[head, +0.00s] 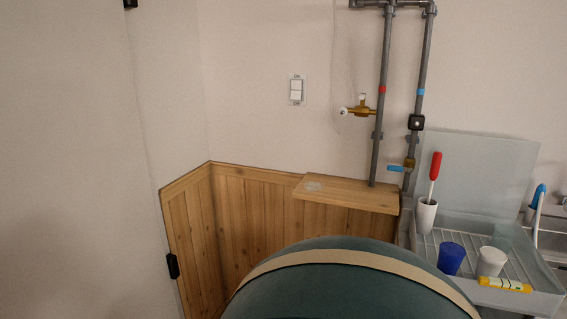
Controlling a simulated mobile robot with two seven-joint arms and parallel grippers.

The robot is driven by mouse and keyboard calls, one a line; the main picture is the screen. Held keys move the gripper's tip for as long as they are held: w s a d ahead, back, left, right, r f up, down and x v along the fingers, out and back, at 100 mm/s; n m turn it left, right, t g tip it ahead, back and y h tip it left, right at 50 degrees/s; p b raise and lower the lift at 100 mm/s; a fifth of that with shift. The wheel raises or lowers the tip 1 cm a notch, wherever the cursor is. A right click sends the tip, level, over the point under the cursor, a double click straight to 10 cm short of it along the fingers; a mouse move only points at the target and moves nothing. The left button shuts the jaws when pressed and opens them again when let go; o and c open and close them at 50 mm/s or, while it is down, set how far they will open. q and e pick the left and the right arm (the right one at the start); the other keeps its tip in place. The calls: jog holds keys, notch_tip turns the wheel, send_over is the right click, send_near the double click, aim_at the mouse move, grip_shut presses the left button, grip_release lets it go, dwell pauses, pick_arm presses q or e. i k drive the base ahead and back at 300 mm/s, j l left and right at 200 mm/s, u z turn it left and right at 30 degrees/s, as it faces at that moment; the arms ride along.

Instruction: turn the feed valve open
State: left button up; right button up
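Two grey vertical pipes run down the wall. The left pipe (385,60) has a red band and the right pipe (425,60) has a blue band. A brass valve body (409,163) with a blue lever (397,168) sits low on the right pipe; the lever points left, roughly across the pipe. A brass tap (361,111) with a pale round end sticks out left from the left pipe. No label shows which one is the feed valve. Neither of my grippers is in view.
A wooden shelf (350,194) tops the panelling below the pipes. A rounded teal shape (350,290) with a tan band fills the bottom foreground. At right, a rack (460,250) holds a blue cup (451,258), white cup (491,262) and red-handled brush (435,165).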

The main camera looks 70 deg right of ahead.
aim_at(391, 168)
jog(key=z, duration=3.1)
jog(key=i+j+z, duration=0.3)
jog(key=j, duration=0.35)
jog(key=i+j+z, duration=0.15)
jog(key=j, duration=0.2)
jog(key=i+j+z, duration=0.15)
jog(key=j, duration=0.2)
jog(key=i+j+z, duration=0.15)
jog(key=j, duration=0.25)
jog(key=j+z, duration=0.1)
jog(key=z, duration=0.6)
